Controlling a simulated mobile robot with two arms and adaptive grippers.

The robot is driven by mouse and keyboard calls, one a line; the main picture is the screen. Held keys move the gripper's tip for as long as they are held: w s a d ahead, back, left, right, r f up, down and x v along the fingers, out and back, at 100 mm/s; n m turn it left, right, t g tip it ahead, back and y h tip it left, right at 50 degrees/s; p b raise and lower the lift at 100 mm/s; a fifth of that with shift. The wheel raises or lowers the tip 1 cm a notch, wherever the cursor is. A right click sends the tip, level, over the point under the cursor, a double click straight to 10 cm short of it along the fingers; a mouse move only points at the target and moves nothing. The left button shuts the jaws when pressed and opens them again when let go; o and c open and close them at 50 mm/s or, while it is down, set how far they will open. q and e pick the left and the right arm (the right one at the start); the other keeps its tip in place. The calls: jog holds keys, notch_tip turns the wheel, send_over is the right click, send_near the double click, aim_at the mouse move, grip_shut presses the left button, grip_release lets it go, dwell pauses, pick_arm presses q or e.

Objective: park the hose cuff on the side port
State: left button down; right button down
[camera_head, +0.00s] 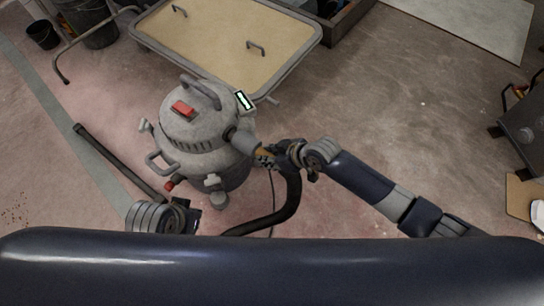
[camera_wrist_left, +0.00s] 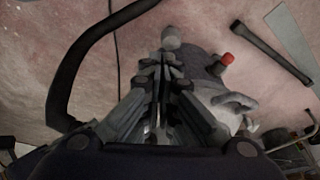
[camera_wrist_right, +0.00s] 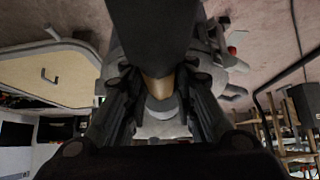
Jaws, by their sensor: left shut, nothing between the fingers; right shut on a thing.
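The grey canister vacuum (camera_head: 197,140) stands on the floor with a red switch on top. A grey port stub (camera_head: 240,137) sticks out of its right side. My right gripper (camera_head: 268,158) is shut on the hose cuff, close in front of that stub. The tan cuff band (camera_wrist_right: 158,88) shows between its fingers in the right wrist view, with a grey round end beyond it; whether they touch is unclear. The black hose (camera_head: 288,205) hangs from the cuff and curves down left. My left gripper (camera_wrist_left: 165,65) is shut and empty, low by the vacuum's front, near a grey knob (camera_wrist_left: 171,38).
A tan-topped cart (camera_head: 225,40) stands behind the vacuum. A dark tube (camera_head: 120,162) lies on the floor at left. Buckets (camera_head: 43,35) are at the far left. Floor to the right of the vacuum is clear.

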pick_arm(q)
jog(key=shift+s, duration=0.1)
pick_arm(e)
jog(key=shift+w+a, duration=0.1)
pick_arm(q)
jog(key=shift+s+r, duration=0.3)
jog(key=shift+r, duration=0.35)
pick_arm(e)
jog(key=shift+w+a, duration=0.4)
jog(key=shift+a, duration=0.25)
pick_arm(q)
jog(key=shift+r, duration=0.15)
jog(key=shift+r+b, duration=0.3)
jog(key=shift+r, duration=0.15)
pick_arm(e)
jog(key=shift+w+a+r, duration=0.15)
jog(key=shift+w+a, duration=0.05)
jog(key=shift+a, duration=0.05)
jog(key=shift+r, duration=0.1)
jog(key=c, duration=1.3)
grip_release()
jog(key=shift+w+a, duration=0.1)
jog(key=shift+a, duration=0.05)
pick_arm(q)
jog(key=shift+a+f, duration=0.15)
jog(key=shift+f, duration=0.1)
pick_arm(e)
jog(key=shift+o, duration=0.4)
jog(key=shift+f, duration=0.2)
